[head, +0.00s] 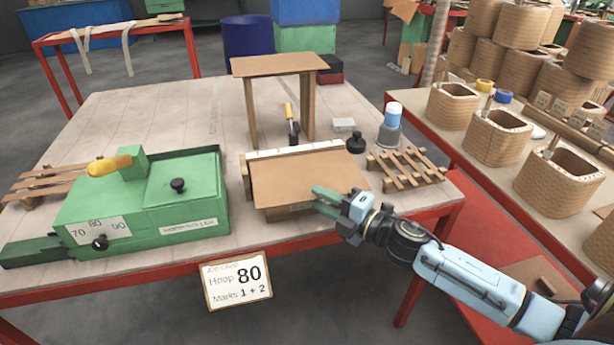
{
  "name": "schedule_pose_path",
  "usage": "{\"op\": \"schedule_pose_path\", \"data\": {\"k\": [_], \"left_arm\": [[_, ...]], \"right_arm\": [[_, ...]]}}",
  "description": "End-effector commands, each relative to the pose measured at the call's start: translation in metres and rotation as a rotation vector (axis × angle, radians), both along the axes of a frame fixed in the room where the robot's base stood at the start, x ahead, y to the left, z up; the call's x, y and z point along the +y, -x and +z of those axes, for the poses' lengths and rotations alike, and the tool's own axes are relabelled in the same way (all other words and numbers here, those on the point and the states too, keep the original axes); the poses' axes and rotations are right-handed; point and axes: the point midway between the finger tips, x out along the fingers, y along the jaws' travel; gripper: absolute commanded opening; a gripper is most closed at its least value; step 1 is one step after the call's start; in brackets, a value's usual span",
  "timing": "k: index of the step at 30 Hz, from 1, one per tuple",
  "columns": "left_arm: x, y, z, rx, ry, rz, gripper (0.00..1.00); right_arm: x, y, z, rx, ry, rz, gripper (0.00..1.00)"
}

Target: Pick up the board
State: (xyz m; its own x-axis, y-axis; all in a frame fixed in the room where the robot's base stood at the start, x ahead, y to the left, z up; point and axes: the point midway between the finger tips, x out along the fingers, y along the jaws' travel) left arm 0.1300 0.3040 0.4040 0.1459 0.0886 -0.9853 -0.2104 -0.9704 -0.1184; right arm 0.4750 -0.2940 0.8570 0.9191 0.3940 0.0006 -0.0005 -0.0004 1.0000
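A flat brown board (308,176) lies on a low wooden support in the middle of the table, just in front of a pale strip with marks. My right gripper (318,199) is at the board's front right edge, coming in from the right. Its two green fingers show a gap between them, one higher and one lower. I cannot tell whether they touch the board or whether its edge lies between them. My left gripper is not in view.
A green box (146,203) with a yellow handle stands left of the board. A small brown stand (279,66) rises behind it. A side table holds several coils (497,137).

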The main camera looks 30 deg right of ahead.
Motion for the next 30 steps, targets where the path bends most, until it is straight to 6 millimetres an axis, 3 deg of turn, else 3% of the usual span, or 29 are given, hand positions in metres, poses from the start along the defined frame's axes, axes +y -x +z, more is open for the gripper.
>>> {"op": "schedule_pose_path", "data": {"k": [11,17,30], "left_arm": [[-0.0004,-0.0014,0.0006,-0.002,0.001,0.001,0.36],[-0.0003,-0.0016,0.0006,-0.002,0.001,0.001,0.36],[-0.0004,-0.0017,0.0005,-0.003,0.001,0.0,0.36]], "right_arm": [[0.0017,-0.0036,-0.0003,0.001,0.0,0.0,0.27],[0.0016,-0.0035,-0.0003,0.001,0.0,0.0,0.01],[0.0017,-0.0034,-0.0003,0.001,0.0,0.0,0.0]]}}
